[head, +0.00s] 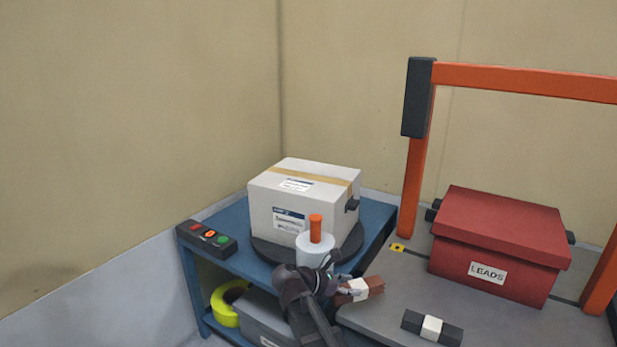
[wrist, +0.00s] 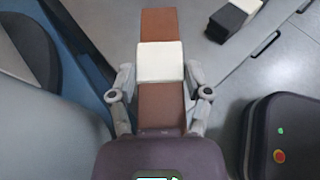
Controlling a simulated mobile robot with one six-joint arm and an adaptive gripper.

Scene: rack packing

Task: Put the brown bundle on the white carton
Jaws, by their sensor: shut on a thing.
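The brown bundle (head: 375,285) has a white band around its middle and shows in the wrist view (wrist: 160,22) lengthwise between the fingers. My gripper (head: 335,290) is shut on it; in the wrist view the two fingers (wrist: 161,92) press its sides near the white band. In the head view it is at the gap between the blue table and the grey surface; its exact height is unclear. The white carton (head: 325,188) with brown tape and labels sits on a dark round turntable (head: 352,244) on the blue table. Its top looks bare.
A white cylinder with an orange top (head: 315,248) stands in front of the carton. A button box (head: 207,237) is on the blue table (head: 375,213). A red LEADS box (head: 500,245) and a black bundle (head: 432,327) are on the grey surface, beside an orange frame (head: 413,185).

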